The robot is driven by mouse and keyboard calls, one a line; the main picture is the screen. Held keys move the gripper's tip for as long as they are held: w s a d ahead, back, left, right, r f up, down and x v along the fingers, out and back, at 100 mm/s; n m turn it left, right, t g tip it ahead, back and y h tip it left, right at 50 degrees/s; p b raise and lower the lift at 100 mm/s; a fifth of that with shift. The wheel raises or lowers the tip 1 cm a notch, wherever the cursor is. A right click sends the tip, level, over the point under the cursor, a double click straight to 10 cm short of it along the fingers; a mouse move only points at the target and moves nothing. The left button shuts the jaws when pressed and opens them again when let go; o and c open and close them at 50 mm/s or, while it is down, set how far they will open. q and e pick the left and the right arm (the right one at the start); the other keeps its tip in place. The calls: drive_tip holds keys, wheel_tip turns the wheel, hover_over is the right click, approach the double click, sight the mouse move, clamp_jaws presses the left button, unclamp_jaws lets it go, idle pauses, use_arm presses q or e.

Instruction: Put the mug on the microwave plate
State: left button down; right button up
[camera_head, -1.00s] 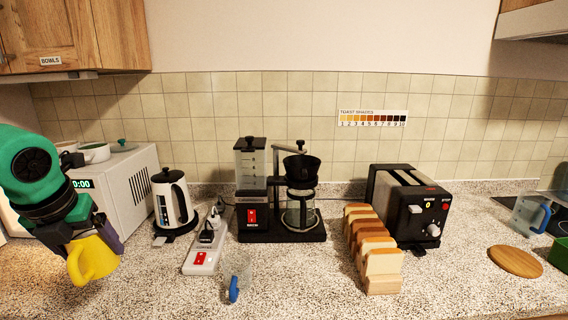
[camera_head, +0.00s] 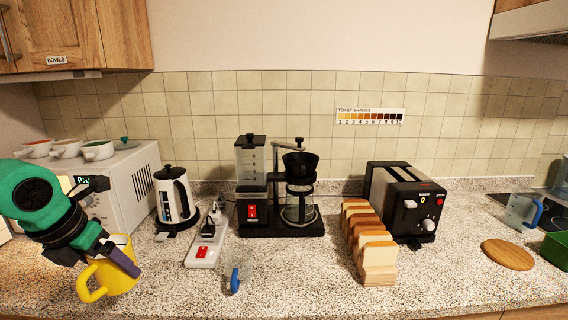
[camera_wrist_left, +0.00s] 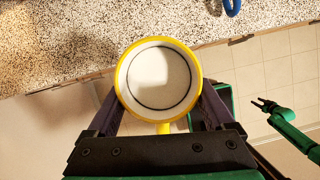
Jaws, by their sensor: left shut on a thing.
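The yellow mug (camera_head: 112,282) with a white inside is at the lower left of the head view, roughly upright, its handle toward the lower left. My left gripper (camera_head: 112,258) is shut on it, with a finger on each side; the wrist view looks down into the empty mug (camera_wrist_left: 160,78). The mug is held in front of the counter edge. The white microwave (camera_head: 130,190) stands at the far left behind my left arm, which hides most of its front. Its plate is not visible. My right gripper (camera_wrist_left: 262,103) shows small and open in the wrist view, away from the mug.
Several bowls (camera_head: 97,150) sit on top of the microwave. A kettle (camera_head: 174,196), a power strip (camera_head: 204,252) and a clear blue-handled cup (camera_head: 234,283) stand to the right of it. The coffee maker (camera_head: 252,190), bread (camera_head: 378,262) and toaster (camera_head: 408,205) are farther right.

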sight(131, 285)
use_arm(q)
drive_tip(key=d+f+m+h, duration=0.1)
drive_tip(key=f+m, duration=0.1)
drive_tip(key=d+f+m+g+h, duration=0.1)
drive_tip(key=f+m, duration=0.1)
drive_tip(key=m, duration=0.1)
drive_tip(key=d+f+m+h, duration=0.1)
drive_tip(key=f+m, duration=0.1)
drive_tip(key=m, duration=0.1)
drive_tip(key=shift+w+d+f+g, duration=0.1)
drive_tip(key=shift+d+f+g, duration=0.15)
drive_tip(key=shift+d+g, duration=0.05)
drive_tip(key=s+d+f+m+g+y, duration=0.1)
drive_tip(key=s+d+f+m+g, duration=0.2)
drive_tip(key=f+m, duration=0.6)
drive_tip(key=s+d+f+m+g+y, duration=0.2)
drive_tip(key=d+f+m, duration=0.6)
drive_tip(key=m, duration=0.9)
drive_tip(key=s+f+g, duration=0.1)
drive_tip(key=s+g, duration=0.1)
drive_tip(key=s, duration=0.1)
drive_tip(key=shift+y, duration=0.3)
drive_tip(key=shift+d+r, duration=0.1)
